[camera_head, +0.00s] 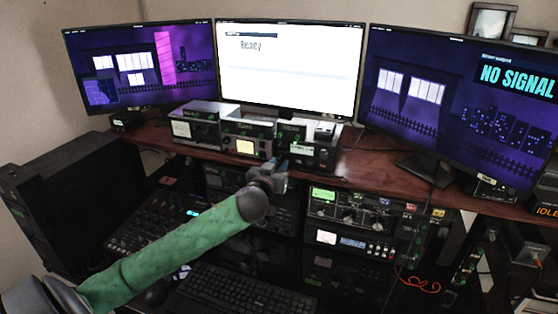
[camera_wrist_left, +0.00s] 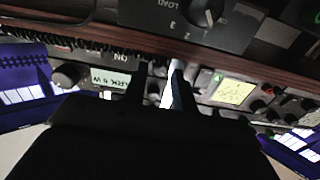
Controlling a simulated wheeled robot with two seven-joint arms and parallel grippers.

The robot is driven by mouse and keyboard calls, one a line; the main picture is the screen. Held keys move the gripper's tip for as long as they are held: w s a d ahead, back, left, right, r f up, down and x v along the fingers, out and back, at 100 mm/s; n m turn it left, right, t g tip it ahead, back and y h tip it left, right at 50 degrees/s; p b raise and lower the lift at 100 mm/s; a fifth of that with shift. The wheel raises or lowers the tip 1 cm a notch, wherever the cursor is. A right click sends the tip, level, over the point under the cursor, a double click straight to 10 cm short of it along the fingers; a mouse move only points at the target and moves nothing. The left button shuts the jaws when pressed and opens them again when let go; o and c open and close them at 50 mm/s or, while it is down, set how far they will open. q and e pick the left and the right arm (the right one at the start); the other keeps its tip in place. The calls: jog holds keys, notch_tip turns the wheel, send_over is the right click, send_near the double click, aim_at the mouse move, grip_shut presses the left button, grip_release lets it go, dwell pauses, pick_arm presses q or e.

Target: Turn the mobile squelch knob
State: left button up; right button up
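My left gripper (camera_head: 281,163) is in front of the small radio (camera_head: 316,154) at the right end of the row under the middle monitor. In the left wrist view its two fingers (camera_wrist_left: 162,82) point at the radio fronts, with a narrow gap between them. A small dark knob (camera_wrist_left: 158,68) shows near the fingertips; I cannot tell whether they touch it. The radio's lit display (camera_wrist_left: 110,80) is left of the fingers, with a larger round knob (camera_wrist_left: 67,75) further left. The knob labels are too small to read. My right gripper is not in view.
A radio with a yellow screen (camera_head: 246,146) stands close beside, also in the left wrist view (camera_wrist_left: 232,92). The wooden shelf edge (camera_head: 375,180) runs below. Larger radio units (camera_head: 352,215) stand under the shelf, and a keyboard (camera_head: 245,293) lies below.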

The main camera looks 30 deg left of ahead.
pick_arm(q)
jog(key=shift+w+a+f, duration=0.1)
jog(key=shift+w+a, duration=0.1)
jog(key=shift+w, duration=0.5)
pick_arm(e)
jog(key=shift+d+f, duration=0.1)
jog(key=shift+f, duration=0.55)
pick_arm(q)
jog(key=shift+s, duration=0.1)
jog(key=shift+c, duration=0.2)
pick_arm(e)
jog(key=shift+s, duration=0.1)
pick_arm(q)
grip_shut()
jog(key=shift+m, duration=0.3)
